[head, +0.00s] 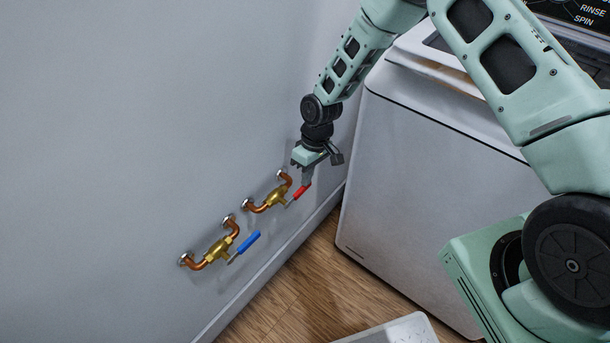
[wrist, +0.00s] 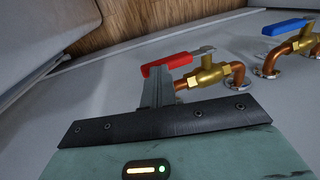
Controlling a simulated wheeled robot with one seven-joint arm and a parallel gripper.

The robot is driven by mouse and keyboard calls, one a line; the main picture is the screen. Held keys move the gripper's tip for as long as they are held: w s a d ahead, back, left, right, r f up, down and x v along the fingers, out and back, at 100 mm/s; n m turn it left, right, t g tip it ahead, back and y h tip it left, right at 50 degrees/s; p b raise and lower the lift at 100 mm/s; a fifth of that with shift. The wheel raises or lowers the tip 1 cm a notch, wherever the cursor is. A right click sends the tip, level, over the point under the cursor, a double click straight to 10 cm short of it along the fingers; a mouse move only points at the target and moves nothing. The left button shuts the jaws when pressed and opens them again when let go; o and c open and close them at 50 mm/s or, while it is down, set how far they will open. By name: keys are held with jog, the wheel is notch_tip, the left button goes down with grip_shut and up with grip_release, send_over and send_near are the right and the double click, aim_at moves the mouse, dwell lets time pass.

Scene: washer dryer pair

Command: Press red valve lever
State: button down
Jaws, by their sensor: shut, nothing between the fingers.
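The red valve lever (head: 302,191) sticks out from a brass valve (head: 278,195) on copper pipe on the wall. In the head view my gripper (head: 307,181) is at the red lever's upper end, pointing down. The wrist view shows the red lever (wrist: 167,63) just beyond my shut fingers (wrist: 157,75), which overlap its middle in the picture. The fingers hold nothing. I cannot tell whether they touch the lever. The brass valve also shows in the wrist view (wrist: 207,73), right of the fingers.
A second valve with a blue lever (head: 244,243) sits lower left on the wall. A white machine (head: 430,180) stands right of the red valve, close to my gripper. A baseboard (head: 270,265) and wooden floor (head: 290,290) lie below. The wall at left is clear.

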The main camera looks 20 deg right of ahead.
jog(key=shift+d+f, duration=0.2)
jog(key=shift+f, duration=0.15)
jog(key=shift+d+f, duration=0.1)
jog(key=shift+f, duration=0.05)
dwell(0.3)
jog(key=p+v, duration=0.1)
jog(key=v, duration=0.1)
jog(key=a+p+v, duration=0.1)
jog(key=p+v, duration=0.1)
jog(key=shift+s+r, duration=0.15)
jog(key=shift+r, duration=0.3)
jog(key=w+d+r, duration=0.3)
jog(key=d+r, duration=0.2)
jog(key=r, duration=0.2)
jog(key=shift+w+d+b, duration=0.3)
jog(key=shift+w+b, duration=0.05)
